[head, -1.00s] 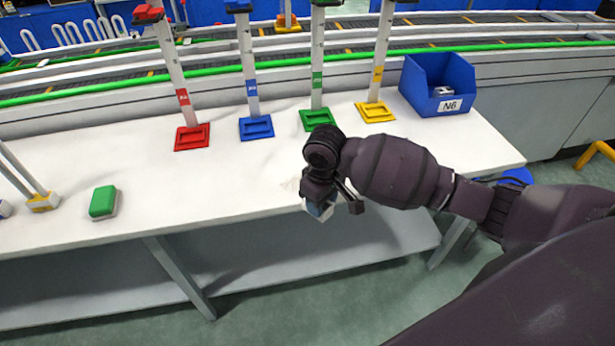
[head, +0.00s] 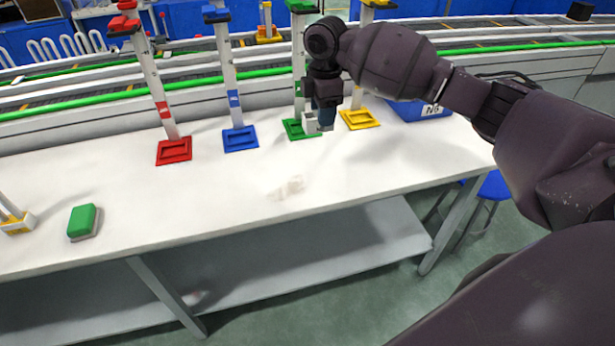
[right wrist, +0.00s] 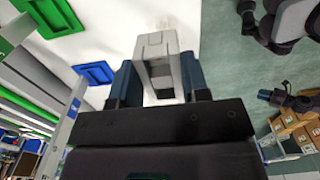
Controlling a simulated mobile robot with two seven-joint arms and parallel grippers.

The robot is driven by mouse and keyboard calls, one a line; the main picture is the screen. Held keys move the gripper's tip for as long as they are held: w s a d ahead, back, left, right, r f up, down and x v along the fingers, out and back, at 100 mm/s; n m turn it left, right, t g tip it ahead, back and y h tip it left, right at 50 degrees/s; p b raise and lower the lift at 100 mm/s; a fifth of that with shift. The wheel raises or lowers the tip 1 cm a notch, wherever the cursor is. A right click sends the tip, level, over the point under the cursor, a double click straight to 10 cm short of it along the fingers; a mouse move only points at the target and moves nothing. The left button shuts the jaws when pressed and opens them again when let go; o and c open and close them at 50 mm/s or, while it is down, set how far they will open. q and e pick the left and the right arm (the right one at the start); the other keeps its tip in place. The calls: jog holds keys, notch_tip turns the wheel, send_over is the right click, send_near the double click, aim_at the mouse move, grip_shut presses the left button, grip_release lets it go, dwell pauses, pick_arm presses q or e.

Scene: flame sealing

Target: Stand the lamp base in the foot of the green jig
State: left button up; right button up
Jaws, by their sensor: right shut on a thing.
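The green jig (head: 299,70) is an upright post with a green foot (head: 296,134), between the blue and yellow jigs on the white table. My right gripper (head: 322,118) is shut on the lamp base (head: 310,123), a small white-grey block, and holds it just in front of the green foot. The base partly covers that foot; I cannot tell whether they touch. In the right wrist view the lamp base (right wrist: 155,50) sits between the two fingers, with a green foot (right wrist: 55,14) to its upper left.
The red jig (head: 174,150) and blue jig (head: 240,138) stand to the left, the yellow jig (head: 360,119) close on the right. A blue bin (head: 418,110) is partly behind my arm. A green-topped block (head: 82,221) lies at left.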

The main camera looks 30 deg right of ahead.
notch_tip(320, 180, down, 17)
jog(key=b, duration=0.2)
jog(key=shift+f+b, duration=0.1)
jog(key=shift+b, duration=0.25)
jog(key=shift+f, duration=0.4)
jog(key=o, duration=0.9)
jog(key=shift+f, duration=0.1)
jog(key=shift+o, duration=0.2)
jog(key=shift+r, duration=0.2)
pick_arm(q)
jog(key=shift+w+d+f+p, duration=0.1)
jog(key=shift+f+p, duration=0.3)
jog(key=shift+p, duration=0.65)
pick_arm(e)
notch_tip(320, 180, up, 12)
